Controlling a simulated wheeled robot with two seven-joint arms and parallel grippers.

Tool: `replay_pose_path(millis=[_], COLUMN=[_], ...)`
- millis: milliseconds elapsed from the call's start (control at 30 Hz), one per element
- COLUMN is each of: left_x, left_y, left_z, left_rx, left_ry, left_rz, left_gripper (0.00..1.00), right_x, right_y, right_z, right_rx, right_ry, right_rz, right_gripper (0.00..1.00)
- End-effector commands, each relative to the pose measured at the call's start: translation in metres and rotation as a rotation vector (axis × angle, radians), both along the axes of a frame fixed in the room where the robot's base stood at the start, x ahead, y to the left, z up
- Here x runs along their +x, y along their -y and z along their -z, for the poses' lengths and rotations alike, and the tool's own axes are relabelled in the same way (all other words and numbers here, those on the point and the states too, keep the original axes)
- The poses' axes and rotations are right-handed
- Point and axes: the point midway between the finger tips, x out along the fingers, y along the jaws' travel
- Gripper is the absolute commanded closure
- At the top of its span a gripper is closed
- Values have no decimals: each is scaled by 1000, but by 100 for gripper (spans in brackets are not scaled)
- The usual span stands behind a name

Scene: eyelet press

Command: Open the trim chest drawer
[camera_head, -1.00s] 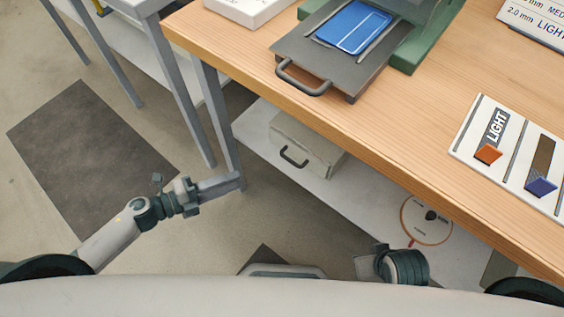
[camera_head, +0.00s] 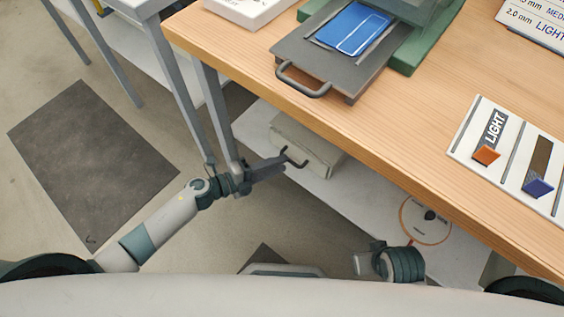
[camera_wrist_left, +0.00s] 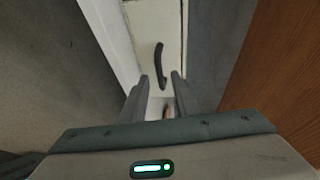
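The trim chest (camera_head: 306,143) is a pale box on the white lower shelf under the wooden bench. Its dark bar handle (camera_head: 294,158) shows just beyond my left gripper (camera_head: 284,163), which partly hides the chest front in the head view. In the left wrist view the handle (camera_wrist_left: 159,66) stands in front of the pale drawer face (camera_wrist_left: 152,30), ahead of the two fingertips. The left fingers (camera_wrist_left: 161,84) are apart, with a gap between them and nothing held. My right gripper (camera_head: 362,264) is low in the head view; its fingers cannot be made out.
The wooden bench (camera_head: 400,150) overhangs the shelf (camera_head: 258,125). A grey bench leg (camera_head: 218,115) stands close to my left arm. A press with a handled tray (camera_head: 335,60) sits on the bench. A round orange-rimmed disc (camera_head: 425,236) lies on the shelf at right.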

Motion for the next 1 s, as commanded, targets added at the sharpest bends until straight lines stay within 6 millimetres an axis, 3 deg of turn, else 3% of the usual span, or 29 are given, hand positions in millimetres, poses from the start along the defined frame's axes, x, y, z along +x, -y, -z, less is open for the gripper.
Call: replay_pose_path(millis=[200,533,567,667,1000], left_x=[8,9,9,9,1], left_y=[15,16,16,16,10], left_z=[3,4,4,4,4], left_rx=[-1,0,0,0,1], left_ry=[-1,0,0,0,-3], left_rz=[0,0,0,0,0], left_gripper=[72,72,74,98,100], right_x=[-4,-9,-9,-9,-7], right_y=[0,-1,-1,-1,-1], right_z=[-1,0,0,0,-1], right_rx=[1,1,1,1,2], right_ry=[-4,-11,-12,-13,-7], right_rz=[0,-1,-1,-1,-1], right_gripper=[69,69,69,69,69])
